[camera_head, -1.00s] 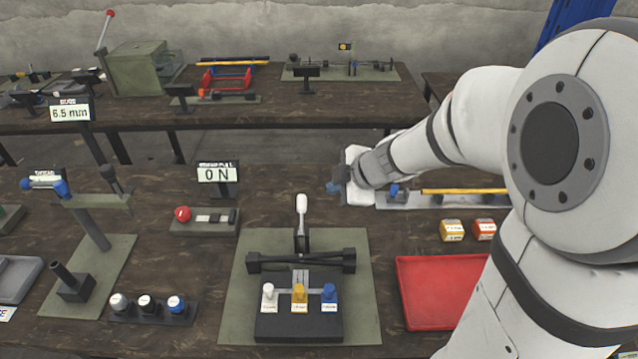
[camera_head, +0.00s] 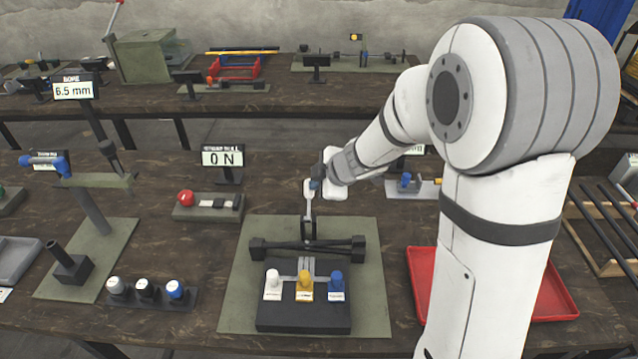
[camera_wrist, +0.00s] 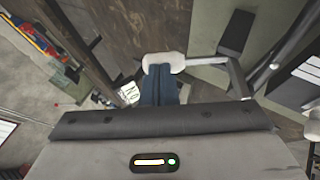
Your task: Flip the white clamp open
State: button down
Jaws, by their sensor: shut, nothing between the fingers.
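The white-handled clamp lever (camera_head: 309,210) stands upright at the back of a black fixture on a green mat (camera_head: 238,290). Its white grip is partly covered by my gripper (camera_head: 317,178) in the head view. In the wrist view the white grip (camera_wrist: 163,62) lies right at the tips of my blue fingers (camera_wrist: 160,72), and its metal arm runs right to a dark bracket. My fingers are shut with nothing between them. They look close to or touching the grip; I cannot tell which.
White, yellow (camera_head: 304,288) and blue knobs stand on the black block in front of the lever. A red tray (camera_head: 540,300) lies right, partly behind my arm. A "0 N" display (camera_head: 223,158) and a red-knobbed device (camera_head: 187,198) stand left.

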jog(key=shift+r, duration=0.1)
jog(key=w+f+g+p, duration=0.1)
jog(key=p, duration=0.7)
jog(key=shift+w+f, duration=0.35)
jog(key=shift+w, duration=0.05)
jog(key=shift+d, duration=0.1)
